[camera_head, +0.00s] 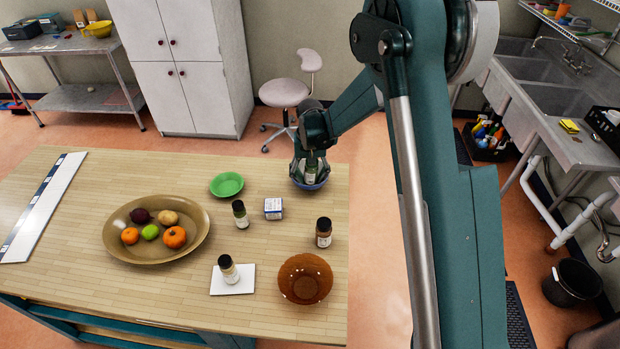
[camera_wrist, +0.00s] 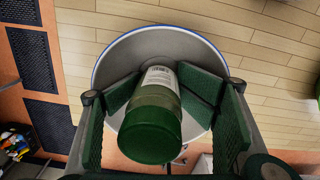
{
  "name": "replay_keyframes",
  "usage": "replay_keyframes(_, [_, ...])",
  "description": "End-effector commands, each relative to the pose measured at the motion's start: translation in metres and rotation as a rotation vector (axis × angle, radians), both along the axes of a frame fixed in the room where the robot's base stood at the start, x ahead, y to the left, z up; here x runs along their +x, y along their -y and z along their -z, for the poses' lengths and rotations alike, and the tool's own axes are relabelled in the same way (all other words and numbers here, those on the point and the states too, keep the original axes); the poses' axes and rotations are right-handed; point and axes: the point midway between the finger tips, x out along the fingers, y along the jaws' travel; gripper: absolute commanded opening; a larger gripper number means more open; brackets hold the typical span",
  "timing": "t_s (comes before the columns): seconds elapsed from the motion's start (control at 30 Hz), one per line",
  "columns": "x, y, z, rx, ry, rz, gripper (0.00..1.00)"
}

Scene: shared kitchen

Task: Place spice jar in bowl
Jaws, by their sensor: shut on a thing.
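A spice jar with a green lid (camera_wrist: 152,135) and a pale label is between the fingers of my gripper (camera_wrist: 161,88) in the wrist view. In the head view the jar (camera_head: 311,160) is partly hidden by my gripper (camera_head: 310,168), which is shut on it. A grey bowl with a blue rim (camera_wrist: 200,38) lies beneath the jar in the wrist view. In the head view its blue outside (camera_head: 311,185) shows at the table's far right corner. The jar is over or inside the bowl; I cannot tell whether its base touches the bottom.
On the table (camera_head: 150,290) stand a fruit platter (camera_head: 155,256), a green bowl (camera_head: 227,184), a small box (camera_head: 273,208) and a brown bowl (camera_head: 305,279).

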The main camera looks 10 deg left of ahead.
Motion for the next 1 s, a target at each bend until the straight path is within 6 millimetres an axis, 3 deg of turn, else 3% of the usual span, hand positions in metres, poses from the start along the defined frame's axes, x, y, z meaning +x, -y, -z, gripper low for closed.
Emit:
replay_keyframes(0.17, [-0.001, -0.001, 0.001, 0.001, 0.0, -0.001, 0.41])
replay_keyframes(0.47, [-0.001, -0.001, -0.014, 0.001, 0.001, 0.0, 0.37])
replay_keyframes(1.0, [-0.001, 0.0, -0.095, 0.001, 0.001, 0.0, 0.37])
